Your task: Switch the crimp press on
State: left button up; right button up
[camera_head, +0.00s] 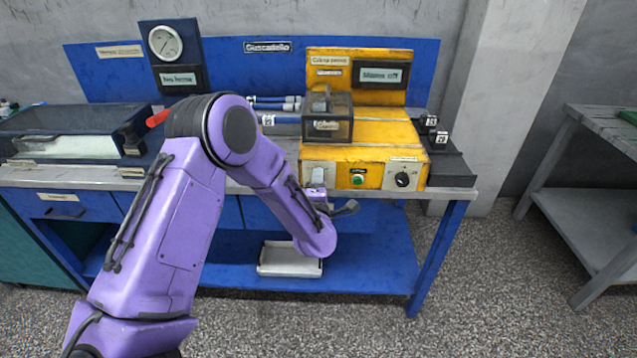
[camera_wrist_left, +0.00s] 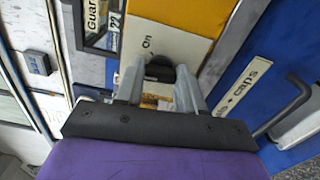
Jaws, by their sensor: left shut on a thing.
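The yellow crimp press (camera_head: 378,130) stands on the bench, with a dark display (camera_head: 381,75) on its back panel whose text appears to end in "off". On its front are a pale switch plate (camera_head: 320,168), a green button (camera_head: 358,180) and a black rotary knob (camera_head: 403,180). My left gripper (camera_head: 319,190) is at the switch plate. In the left wrist view, its fingers (camera_wrist_left: 160,88) are shut on a dark switch handle (camera_wrist_left: 160,68), below the word "On" on the pale plate (camera_wrist_left: 170,42). The fingers partly hide the handle. My right gripper is out of view.
A clear guard box (camera_head: 327,118) sits on the press. Small numbered dark blocks (camera_head: 436,135) stand at its right. A blue drawer with a handle (camera_wrist_left: 290,105) is close beside the gripper. A pale tray (camera_head: 290,260) lies on the lower shelf.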

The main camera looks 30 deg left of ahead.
pick_arm(q)
jog(key=shift+m+p, duration=0.55)
jog(key=shift+m, duration=4.45)
jog(key=shift+f, duration=0.1)
jog(key=o, duration=1)
jog(key=shift+o, duration=0.2)
jog(key=b+v, duration=0.1)
jog(key=v, duration=0.9)
jog(key=shift+s, duration=0.3)
jog(key=shift+d, duration=0.15)
